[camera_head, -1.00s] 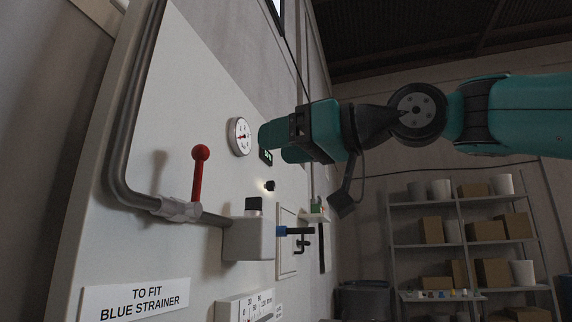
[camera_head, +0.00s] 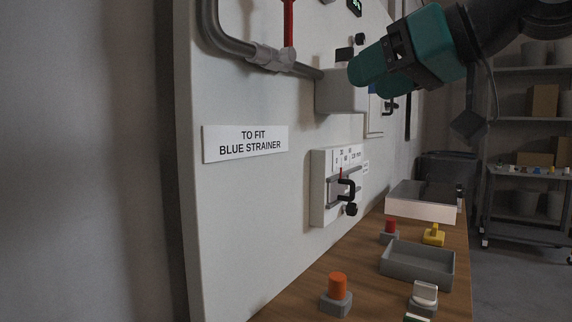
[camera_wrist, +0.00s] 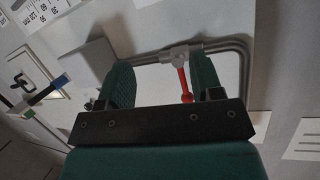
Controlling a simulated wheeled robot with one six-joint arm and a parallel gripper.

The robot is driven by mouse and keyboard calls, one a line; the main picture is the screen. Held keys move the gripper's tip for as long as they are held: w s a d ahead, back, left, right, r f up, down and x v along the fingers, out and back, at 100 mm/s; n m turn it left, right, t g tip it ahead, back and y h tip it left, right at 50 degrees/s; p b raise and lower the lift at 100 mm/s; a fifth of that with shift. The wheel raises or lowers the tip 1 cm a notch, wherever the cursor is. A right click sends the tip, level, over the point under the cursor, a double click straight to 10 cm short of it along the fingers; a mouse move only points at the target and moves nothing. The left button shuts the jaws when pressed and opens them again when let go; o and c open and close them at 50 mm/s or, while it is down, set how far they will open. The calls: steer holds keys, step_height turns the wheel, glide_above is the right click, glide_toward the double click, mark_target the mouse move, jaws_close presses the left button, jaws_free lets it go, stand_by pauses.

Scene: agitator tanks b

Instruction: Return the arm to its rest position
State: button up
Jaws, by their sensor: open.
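My gripper (camera_head: 372,80) is at the upper right in the head view, its teal fingers pointing left toward the panel (camera_head: 240,200). In the head view it overlaps the upper right of a grey box (camera_head: 335,92) on the panel; I cannot tell the gap. In the wrist view the two fingers (camera_wrist: 160,85) stand apart with nothing held between them. A red-handled lever (camera_wrist: 185,85) on a grey pipe (camera_wrist: 225,45) shows beyond the fingers in the wrist view. The lever's red handle (camera_head: 288,25) is cut off at the top of the head view.
A wooden bench (camera_head: 300,285) below holds a grey tray (camera_head: 418,278), a white-fronted bin (camera_head: 420,208), an orange-topped part (camera_head: 337,288), a red one (camera_head: 390,228) and a yellow one (camera_head: 433,236). A slide gauge (camera_head: 335,185) juts from the panel. Shelves (camera_head: 520,120) stand behind.

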steer(key=s+f+g+h, duration=0.2)
steer(key=s+f, duration=0.3)
steer(key=f, duration=0.5)
steer(key=s+d+f+g+h, duration=0.1)
steer(key=s+f+g, duration=0.3)
steer(key=f, duration=0.7)
steer(key=s+d+f+g+h, duration=0.1)
steer(key=s+f+g, duration=0.3)
steer(key=s+f, duration=0.4)
step_height(320, 180, down, 3)
steer(key=shift+d+f+h, duration=0.1)
steer(key=shift+d+h, duration=0.05)
steer(key=shift+h, duration=0.65)
step_height(320, 180, up, 15)
steer(key=p, duration=1.5)
steer(key=shift+s+d+p, duration=0.2)
steer(key=shift+s+p, duration=0.1)
steer(key=shift+p, duration=0.1)
